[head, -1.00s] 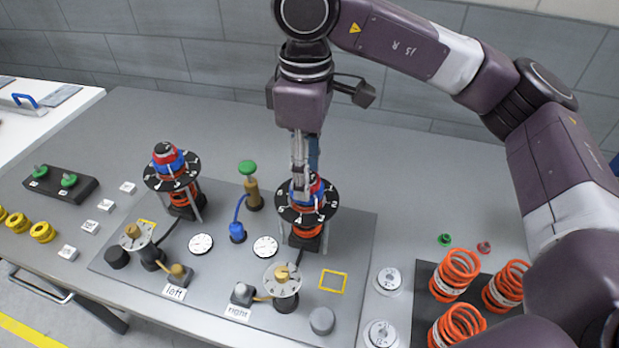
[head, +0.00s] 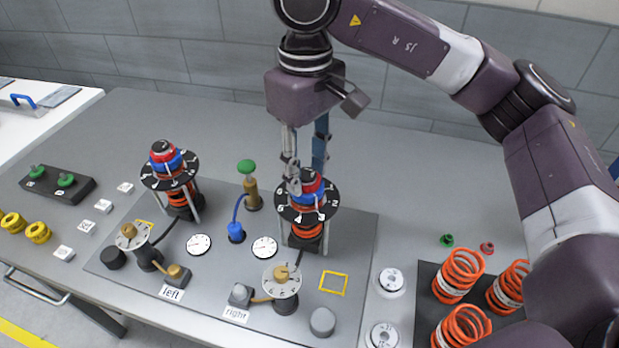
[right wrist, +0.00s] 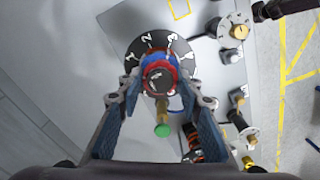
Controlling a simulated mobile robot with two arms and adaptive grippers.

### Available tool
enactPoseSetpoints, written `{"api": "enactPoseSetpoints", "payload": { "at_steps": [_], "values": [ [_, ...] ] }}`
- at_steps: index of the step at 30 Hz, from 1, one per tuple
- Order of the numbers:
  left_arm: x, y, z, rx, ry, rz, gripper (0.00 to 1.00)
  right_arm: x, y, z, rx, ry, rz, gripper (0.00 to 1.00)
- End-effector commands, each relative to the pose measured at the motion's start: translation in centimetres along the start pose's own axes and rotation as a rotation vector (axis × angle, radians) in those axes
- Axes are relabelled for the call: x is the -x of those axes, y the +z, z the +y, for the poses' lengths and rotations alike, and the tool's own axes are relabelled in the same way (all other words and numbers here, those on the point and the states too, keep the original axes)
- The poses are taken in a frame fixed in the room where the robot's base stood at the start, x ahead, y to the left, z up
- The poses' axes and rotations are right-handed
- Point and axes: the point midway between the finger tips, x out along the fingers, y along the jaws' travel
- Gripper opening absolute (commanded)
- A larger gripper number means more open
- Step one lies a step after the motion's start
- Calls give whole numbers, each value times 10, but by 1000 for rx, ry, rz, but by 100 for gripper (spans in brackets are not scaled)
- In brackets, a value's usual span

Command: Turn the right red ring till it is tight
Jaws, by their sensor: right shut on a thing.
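The right red ring (head: 309,178) sits at the top of the right fixture, over a blue ring (head: 309,191) and a black numbered dial (head: 292,212). An orange spring shows below the dial. My right gripper (head: 307,182) comes from above, its two fingers on opposite sides of the red ring and shut on it. In the right wrist view the red ring (right wrist: 157,66) sits around a black centre between the fingertips. The fingers hide part of the ring. My left gripper is not in view.
The left fixture (head: 181,198), with its own red and blue rings, stands to the left. A green-topped valve (head: 247,168) stands close by. Gauges and knobs cover the front of the plate (head: 350,235). Loose orange springs (head: 457,275) stand at the right.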

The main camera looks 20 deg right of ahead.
Motion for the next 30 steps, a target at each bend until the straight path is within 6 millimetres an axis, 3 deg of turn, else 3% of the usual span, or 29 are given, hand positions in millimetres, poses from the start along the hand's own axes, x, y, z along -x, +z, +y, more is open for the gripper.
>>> {"api": "enactPoseSetpoints", "payload": {
  "at_steps": [30],
  "values": [
    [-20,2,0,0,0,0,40,-1,0,0,-891,0,-1,6]
  ]
}}
